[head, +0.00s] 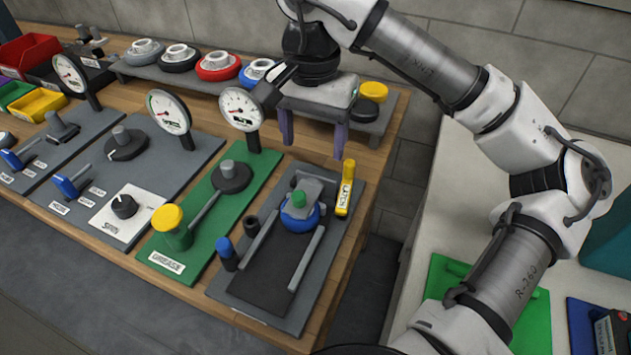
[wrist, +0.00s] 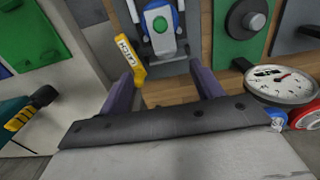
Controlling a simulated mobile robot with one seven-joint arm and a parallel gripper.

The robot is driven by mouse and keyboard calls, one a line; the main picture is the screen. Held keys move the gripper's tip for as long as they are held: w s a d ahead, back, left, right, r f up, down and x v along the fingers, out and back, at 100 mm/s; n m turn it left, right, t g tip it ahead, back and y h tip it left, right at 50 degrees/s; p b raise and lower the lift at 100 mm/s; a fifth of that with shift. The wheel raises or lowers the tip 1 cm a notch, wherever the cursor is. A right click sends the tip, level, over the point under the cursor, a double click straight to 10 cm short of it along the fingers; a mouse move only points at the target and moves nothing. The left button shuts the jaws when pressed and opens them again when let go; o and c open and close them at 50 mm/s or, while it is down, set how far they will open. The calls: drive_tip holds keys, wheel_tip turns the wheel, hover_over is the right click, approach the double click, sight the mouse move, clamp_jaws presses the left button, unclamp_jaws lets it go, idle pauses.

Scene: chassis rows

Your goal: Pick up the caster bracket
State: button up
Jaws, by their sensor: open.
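The caster bracket (head: 312,190) appears to be the grey piece with a green knob on top and a blue round part below. It sits at the back end of the dark grey panel, between two light rails, and also shows at the top of the wrist view (wrist: 160,22). My gripper (head: 312,140) is open and empty, its purple fingers apart and pointing down. It hangs above the bench behind the bracket, not touching it. In the wrist view the gripper (wrist: 163,78) has the bracket beyond its fingertips.
A yellow latch lever (head: 346,188) stands close to the bracket's right. A dial gauge (head: 241,108) stands to the left of my gripper. The green grease panel (head: 215,200) lies left. A rear shelf holds round knobs, including a yellow one (head: 374,91). A white counter (head: 440,210) is right.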

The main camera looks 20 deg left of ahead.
sight(310, 187)
drive_tip(key=f, duration=0.7)
drive_tip(key=shift+s+a+f, duration=0.1)
drive_tip(key=shift+s+f, duration=0.1)
drive_tip(key=shift+f, duration=0.1)
drive_tip(key=shift+w+a+f+p, duration=0.1)
drive_tip(key=shift+f+p, duration=0.1)
drive_tip(key=shift+f, duration=0.65)
drive_tip(key=shift+w+a+f+p, duration=0.15)
drive_tip(key=shift+f+p, duration=0.05)
drive_tip(key=shift+f, duration=0.7)
drive_tip(key=shift+w+a+f+p, duration=0.1)
drive_tip(key=shift+f+p, duration=0.1)
drive_tip(key=shift+f, duration=0.65)
drive_tip(key=c, duration=1.3)
drive_tip(key=shift+r, duration=0.1)
